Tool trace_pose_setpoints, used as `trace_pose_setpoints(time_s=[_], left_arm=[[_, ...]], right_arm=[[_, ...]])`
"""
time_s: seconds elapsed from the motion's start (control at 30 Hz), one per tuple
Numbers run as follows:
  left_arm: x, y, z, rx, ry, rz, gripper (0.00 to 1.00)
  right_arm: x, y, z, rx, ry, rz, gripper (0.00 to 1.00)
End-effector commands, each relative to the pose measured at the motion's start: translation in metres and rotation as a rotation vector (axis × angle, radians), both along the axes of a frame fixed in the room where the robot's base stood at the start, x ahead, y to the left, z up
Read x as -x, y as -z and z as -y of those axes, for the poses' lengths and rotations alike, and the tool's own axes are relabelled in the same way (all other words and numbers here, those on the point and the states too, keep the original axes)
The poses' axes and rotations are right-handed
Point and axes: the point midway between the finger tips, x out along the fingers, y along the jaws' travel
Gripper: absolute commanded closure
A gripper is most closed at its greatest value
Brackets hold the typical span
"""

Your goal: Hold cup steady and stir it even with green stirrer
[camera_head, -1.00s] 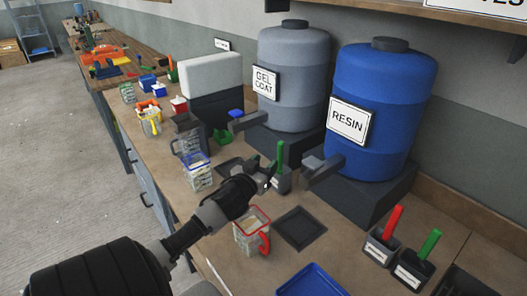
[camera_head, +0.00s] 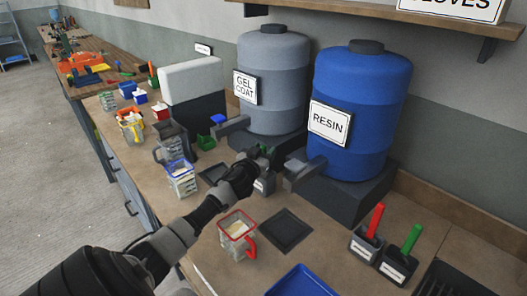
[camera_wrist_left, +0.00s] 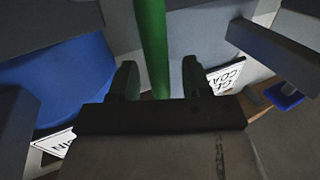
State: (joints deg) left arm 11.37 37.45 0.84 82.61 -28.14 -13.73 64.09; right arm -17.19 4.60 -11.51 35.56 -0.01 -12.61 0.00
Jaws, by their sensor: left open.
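In the left wrist view the green stirrer (camera_wrist_left: 153,45) runs between the two fingers of the left gripper (camera_wrist_left: 158,80), which are open with gaps on both sides. In the head view the gripper hides most of this stirrer. A clear cup with a red rim and handle (camera_head: 237,238) stands upright on the bench, in front of the gripper, with pale contents. My right gripper is not in view.
A grey GEL COAT drum (camera_head: 273,80) and blue RESIN drum (camera_head: 360,110) stand behind, with spouts facing forward. A dark square pad (camera_head: 286,231) lies right of the cup. A blue tray (camera_head: 303,283), red stirrer (camera_head: 375,220) and second green stirrer (camera_head: 411,239) are at the right.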

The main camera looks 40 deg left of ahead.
Motion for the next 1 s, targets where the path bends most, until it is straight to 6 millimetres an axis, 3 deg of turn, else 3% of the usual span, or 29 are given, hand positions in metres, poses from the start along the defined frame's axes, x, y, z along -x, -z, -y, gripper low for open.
trace_pose_setpoints(time_s=[0.23,0.57,1.0], left_arm=[[-0.001,0.0,0.0,0.0,0.0,0.0,0.52],[-0.001,0.0,0.0,0.0,0.0,0.0,1.0],[-0.001,-0.028,0.0,0.001,-0.001,0.001,1.0]], right_arm=[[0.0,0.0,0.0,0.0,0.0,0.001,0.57],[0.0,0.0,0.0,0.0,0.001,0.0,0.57],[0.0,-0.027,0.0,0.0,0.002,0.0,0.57]])
